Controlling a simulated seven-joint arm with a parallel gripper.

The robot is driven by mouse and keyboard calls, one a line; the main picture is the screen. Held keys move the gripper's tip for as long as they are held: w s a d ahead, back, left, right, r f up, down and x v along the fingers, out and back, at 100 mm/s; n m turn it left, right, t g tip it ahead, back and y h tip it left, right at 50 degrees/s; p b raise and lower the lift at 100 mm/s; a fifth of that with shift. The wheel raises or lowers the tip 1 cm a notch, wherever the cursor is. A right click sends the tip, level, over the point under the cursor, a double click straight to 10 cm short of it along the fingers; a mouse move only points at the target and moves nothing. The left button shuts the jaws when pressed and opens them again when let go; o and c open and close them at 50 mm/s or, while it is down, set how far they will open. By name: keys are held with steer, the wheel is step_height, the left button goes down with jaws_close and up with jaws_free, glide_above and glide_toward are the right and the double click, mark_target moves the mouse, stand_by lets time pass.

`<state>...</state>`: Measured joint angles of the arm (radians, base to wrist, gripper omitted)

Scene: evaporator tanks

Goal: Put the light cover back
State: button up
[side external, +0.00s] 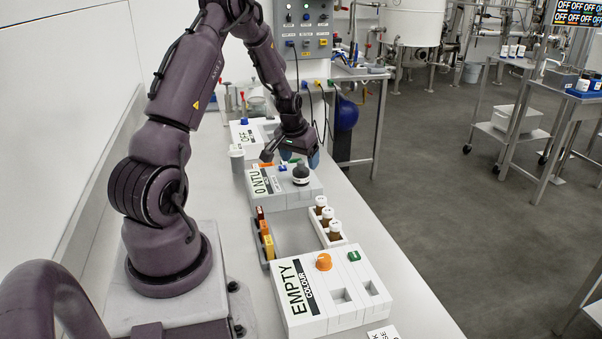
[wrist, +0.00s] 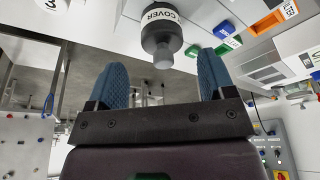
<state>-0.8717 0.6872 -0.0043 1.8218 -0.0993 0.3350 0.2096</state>
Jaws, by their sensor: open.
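The light cover (wrist: 162,32) is a dark round cap with a knob and a white band lettered COVER. In the side view the cover (side external: 300,176) appears at the right end of the white 0 NTU meter (side external: 262,199). I cannot tell whether it is fully seated. My gripper (side external: 299,155) is just behind and above it in the side view. In the wrist view my gripper (wrist: 163,66) is open, with blue fingers on either side of the knob's line. The knob lies near the fingertips, with gaps on both sides.
A white colour meter (side external: 335,293) reading EMPTY stands in front. A vial rack (side external: 329,231) and a cuvette holder (side external: 265,244) sit between the meters. Another white unit reading OFF (side external: 246,139) is behind. The bench's right edge is close by.

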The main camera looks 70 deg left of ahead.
mark_target(301, 167)
steer(key=x, duration=0.5)
steer(key=shift+a+f, duration=0.2)
steer(key=shift+f, duration=0.15)
steer(key=c, duration=1)
steer(key=shift+r, duration=0.2)
